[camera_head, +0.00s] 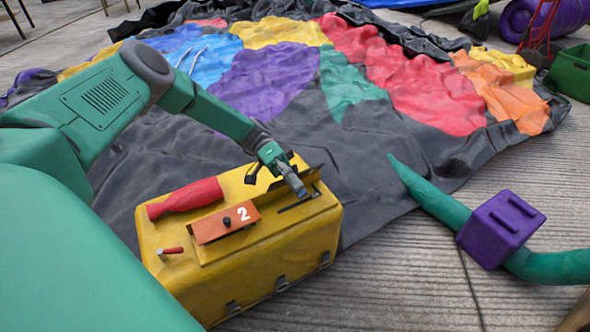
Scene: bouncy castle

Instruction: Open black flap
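A yellow box (285,245) stands on the ground in front of me. A thin black flap (311,172) shows at the right part of its top, beside my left gripper; it looks tilted up, but its exact angle is unclear. A dark slot (300,203) lies just in front of it. My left gripper (293,182) reaches down from the upper left, with its fingertips at the flap and slot. I cannot tell whether it touches the flap or how far its fingers are apart. My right gripper is not in view.
The box top also bears a red bottle-shaped piece (185,198), an orange plate marked 2 (225,223) and a small red-tipped lever (171,251). A flat, colourful deflated castle (265,80) lies behind. A green tube (440,205) with a purple block (499,230) lies at right.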

